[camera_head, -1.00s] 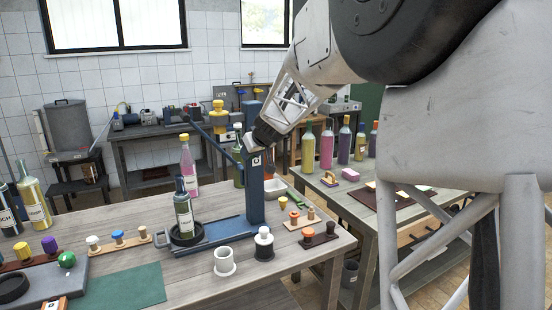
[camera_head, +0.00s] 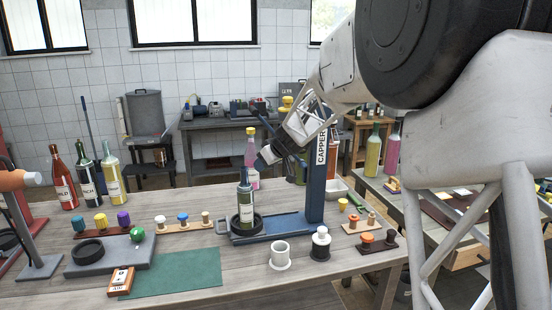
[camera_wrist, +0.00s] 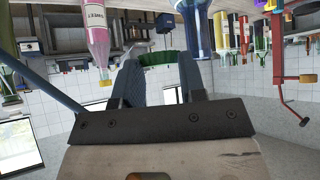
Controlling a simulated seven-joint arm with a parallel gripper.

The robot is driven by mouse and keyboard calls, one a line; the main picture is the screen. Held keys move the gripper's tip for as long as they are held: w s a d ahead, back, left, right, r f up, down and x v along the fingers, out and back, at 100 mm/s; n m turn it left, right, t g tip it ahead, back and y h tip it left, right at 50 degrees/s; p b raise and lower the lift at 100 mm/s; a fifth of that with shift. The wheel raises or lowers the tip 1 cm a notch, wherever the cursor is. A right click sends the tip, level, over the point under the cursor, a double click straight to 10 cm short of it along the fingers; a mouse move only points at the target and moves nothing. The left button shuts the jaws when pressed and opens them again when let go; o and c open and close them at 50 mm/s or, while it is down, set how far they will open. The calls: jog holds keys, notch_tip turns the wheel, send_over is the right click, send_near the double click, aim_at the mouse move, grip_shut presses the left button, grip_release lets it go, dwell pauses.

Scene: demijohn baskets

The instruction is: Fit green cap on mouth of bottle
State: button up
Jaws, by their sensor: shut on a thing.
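A dark green bottle (camera_head: 245,210) with a pale label stands upright in the dark ring at the base of the blue capper (camera_head: 316,190). Its mouth is at the top of its narrow neck. My gripper (camera_head: 264,157) is just above the mouth and a little to its right, apart from it, tilted down to the left. In the wrist view my gripper (camera_wrist: 158,70) has its blue fingers shut on the green cap (camera_wrist: 158,58), seen as a green rim between the fingertips. The cap is hard to make out in the head view.
A pink bottle (camera_head: 252,150) with a yellow cap stands behind my gripper. A grey board (camera_head: 110,257) with a green ball-shaped piece (camera_head: 137,234), a green mat (camera_head: 175,273), a white cup (camera_head: 280,254) and wooden racks of stoppers (camera_head: 183,226) lie around the capper.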

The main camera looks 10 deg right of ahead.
jog(key=a+r+n+g+y, duration=0.1)
jog(key=a+r+n, duration=0.2)
jog(key=r, duration=0.6)
jog(key=shift+w+a+r+g+y, duration=0.2)
jog(key=shift+w+a+g+y, duration=0.15)
jog(key=shift+a, duration=0.9)
jog(key=shift+d+f, duration=0.1)
jog(key=shift+f, duration=3.3)
jog(key=shift+f, duration=1.05)
jog(key=o, duration=1)
jog(key=shift+c, duration=0.2)
jog(key=shift+s, duration=0.1)
jog(key=v, duration=0.7)
jog(key=shift+d+r, duration=0.25)
jog(key=shift+d, duration=0.05)
jog(key=shift+s, duration=0.25)
